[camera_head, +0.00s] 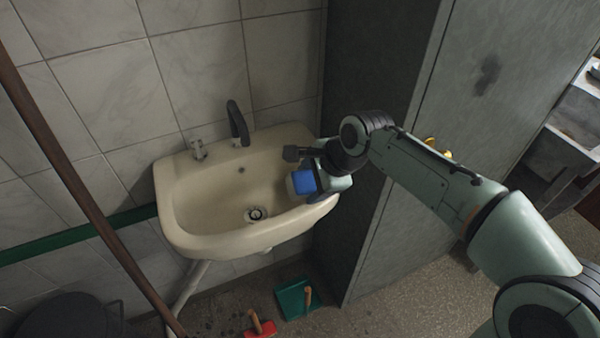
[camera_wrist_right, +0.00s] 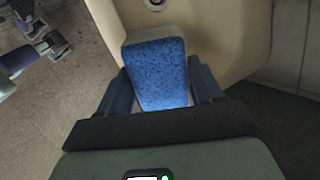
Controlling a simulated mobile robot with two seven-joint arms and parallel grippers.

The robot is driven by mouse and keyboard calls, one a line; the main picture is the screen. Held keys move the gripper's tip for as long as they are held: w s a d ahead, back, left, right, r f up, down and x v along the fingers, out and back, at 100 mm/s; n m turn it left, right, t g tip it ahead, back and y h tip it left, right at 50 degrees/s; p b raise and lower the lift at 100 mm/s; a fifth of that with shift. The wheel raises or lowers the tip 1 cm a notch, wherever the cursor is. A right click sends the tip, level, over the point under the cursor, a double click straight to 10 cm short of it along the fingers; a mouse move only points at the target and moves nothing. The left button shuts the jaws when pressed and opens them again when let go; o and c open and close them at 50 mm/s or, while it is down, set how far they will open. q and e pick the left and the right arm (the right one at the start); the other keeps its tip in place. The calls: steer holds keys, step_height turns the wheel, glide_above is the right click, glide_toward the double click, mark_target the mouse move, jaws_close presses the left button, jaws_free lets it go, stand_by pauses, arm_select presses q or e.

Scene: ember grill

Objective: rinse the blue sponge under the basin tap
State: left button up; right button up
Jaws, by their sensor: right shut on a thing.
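The blue sponge (camera_head: 303,182) is in my right gripper (camera_head: 318,178), over the right side of the basin. In the right wrist view the sponge (camera_wrist_right: 158,75) sits between the two fingers of the right gripper (camera_wrist_right: 160,92), which are shut on its sides. Its far end has a pale layer. The cream basin (camera_head: 190,236) is fixed to the tiled wall, with a drain in its bottom. The black tap (camera_head: 237,122) stands at the basin's back edge, to the left of the sponge and apart from it. No water shows.
A tall grey cabinet (camera_head: 400,200) stands close to the right of the basin. A brown pole (camera_head: 75,185) slants across the left. A green dustpan (camera_head: 297,299) and a red brush (camera_head: 262,328) lie on the floor below. The basin's bowl is empty.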

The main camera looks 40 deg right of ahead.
steer(key=shift+w, duration=0.2)
steer(key=shift+w+a+f, duration=0.1)
steer(key=shift+w+a, duration=0.05)
steer(key=shift+w, duration=0.2)
steer(key=w, duration=0.2)
steer(key=w+p, duration=0.1)
steer(key=shift+w+a+f, duration=0.2)
steer(key=shift+a+f, duration=0.15)
arm_select(q)
steer(key=shift+s+r+p, duration=0.15)
steer(key=shift+r+p, duration=0.85)
steer(key=shift+r, duration=0.1)
steer(key=shift+s+r+p, duration=0.15)
steer(key=shift+r+p, duration=0.8)
steer(key=shift+r, duration=0.1)
arm_select(e)
steer(key=w+a+f, duration=0.1)
steer(key=w, duration=0.7)
steer(key=shift+w+a+f, duration=0.35)
steer(key=shift+a+f, duration=0.05)
arm_select(q)
steer(key=shift+c, duration=0.2)
